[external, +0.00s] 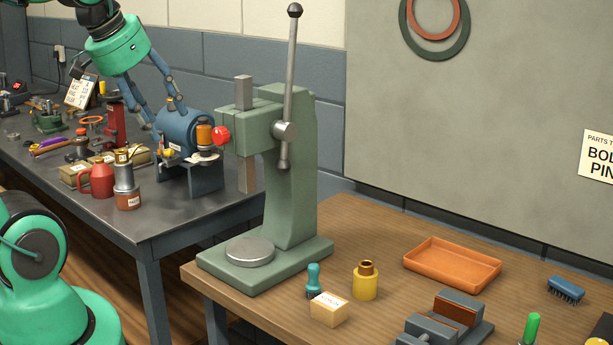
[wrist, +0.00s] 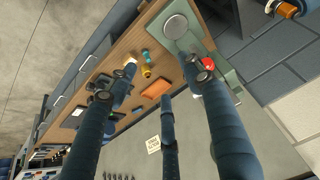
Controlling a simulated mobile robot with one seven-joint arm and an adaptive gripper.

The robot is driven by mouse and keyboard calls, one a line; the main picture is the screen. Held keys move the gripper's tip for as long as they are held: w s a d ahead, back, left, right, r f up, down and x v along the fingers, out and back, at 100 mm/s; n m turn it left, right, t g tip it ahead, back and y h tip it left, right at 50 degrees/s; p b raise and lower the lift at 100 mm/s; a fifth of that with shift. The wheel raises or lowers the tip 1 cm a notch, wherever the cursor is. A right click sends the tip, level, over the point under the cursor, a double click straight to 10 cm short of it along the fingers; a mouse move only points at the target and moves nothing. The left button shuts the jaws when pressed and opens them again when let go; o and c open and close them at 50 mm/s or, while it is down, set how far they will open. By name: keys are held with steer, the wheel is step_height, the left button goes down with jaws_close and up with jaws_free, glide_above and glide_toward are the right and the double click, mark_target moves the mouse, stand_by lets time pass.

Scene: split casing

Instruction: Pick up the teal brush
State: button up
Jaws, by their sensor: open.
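The teal brush (external: 314,281) stands upright on the wooden bench, behind a small tan box and left of a yellow bottle. It also shows small in the wrist view (wrist: 147,55), above the yellow bottle. My gripper (external: 166,115) is over the dark bench at the left, by a blue cylindrical machine. Its long fingers are spread and hold nothing. In the wrist view the open fingers (wrist: 163,75) frame the wooden bench from a distance. My gripper is well apart from the brush.
A tall green press (external: 289,190) stands between my gripper and the brush. The tan box (external: 329,309), yellow bottle (external: 365,282), orange tray (external: 452,264), grey vise (external: 445,325) and a blue brush (external: 566,289) are on the wooden bench. The dark bench is cluttered.

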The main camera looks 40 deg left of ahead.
steer(key=shift+c, duration=0.5)
steer(key=shift+c, duration=0.8)
steer(key=w+d+f+n+g+p, duration=0.1)
steer(key=w+d+f+g, duration=0.2)
steer(key=w, duration=0.5)
steer(key=w+d+f, duration=0.3)
steer(key=w+f, duration=0.1)
steer(key=w, duration=0.4)
steer(key=w+d+f+g, duration=0.1)
steer(key=w+d+f, duration=0.1)
steer(key=f, duration=0.4)
steer(key=w+d+f, duration=0.2)
steer(key=w+f, duration=0.3)
steer(key=f, duration=0.1)
steer(key=w+d+f+n+g, duration=0.1)
steer(key=w+d+f, duration=0.2)
steer(key=f, duration=0.3)
steer(key=shift+w+g+p, duration=0.3)
steer(key=shift+w+p, duration=0.1)
steer(key=shift+p, duration=0.05)
